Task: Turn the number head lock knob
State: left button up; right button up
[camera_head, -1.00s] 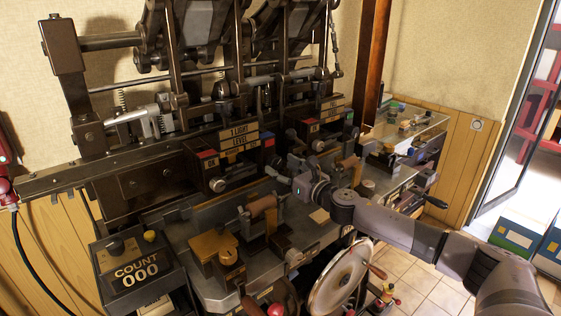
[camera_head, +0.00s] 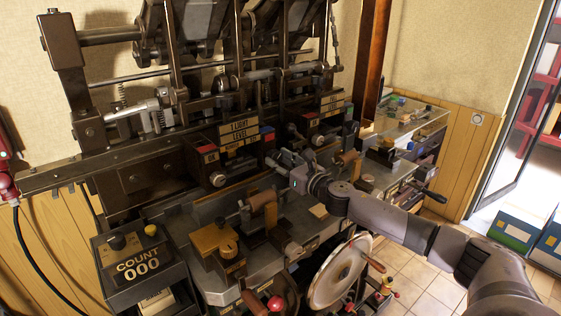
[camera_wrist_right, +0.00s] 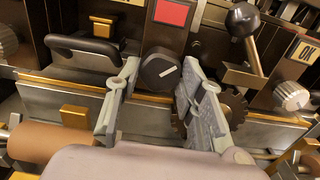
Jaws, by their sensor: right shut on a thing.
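A round black knob (camera_wrist_right: 158,73) with a white pointer line sits below a red square in the right wrist view. The pointer slants up to the right. My right gripper (camera_head: 277,160) reaches the front of the press from the right in the head view. In the right wrist view its two grey fingers stand on either side of the knob, and the gripper is shut on it. In the head view the knob is too small and covered to make out. My left gripper is not in view.
A lever with a black ball (camera_wrist_right: 243,20) rises right of the fingers, and a ribbed metal knob (camera_wrist_right: 291,95) is farther right. A dark handle (camera_wrist_right: 85,48) is at left. In the head view a large handwheel (camera_head: 340,272) stands below my arm.

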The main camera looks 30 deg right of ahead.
jog(key=shift+c, duration=1.3)
